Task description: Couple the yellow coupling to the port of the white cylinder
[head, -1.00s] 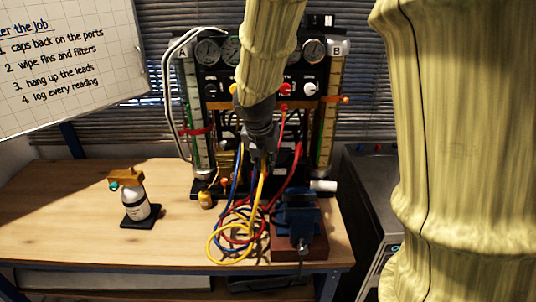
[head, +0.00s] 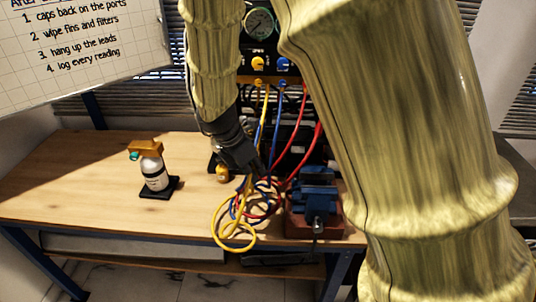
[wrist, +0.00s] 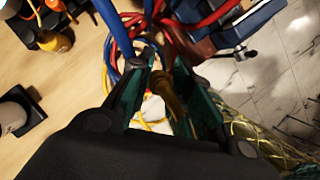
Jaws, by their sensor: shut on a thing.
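The white cylinder (head: 155,175) stands upright on a black base on the bench, left of my gripper in the head view. It has a brass-coloured head with a teal piece (head: 133,155) on its left side. In the wrist view part of the white cylinder (wrist: 12,114) shows at the left edge. My gripper (head: 256,172) is above the bench, right of the cylinder and apart from it. In the wrist view its teal fingers (wrist: 168,78) are shut on the yellow coupling (wrist: 167,88), which looks brass-yellow. The coupling is too small to make out in the head view.
Yellow, blue and red hoses (head: 232,225) lie looped on the bench below my gripper. A blue vise (head: 318,192) stands to their right. A small yellow bottle (head: 222,174) is behind the hoses. Bare wood (head: 80,190) lies left of the cylinder. The gauge rig is behind, partly hidden by my arm.

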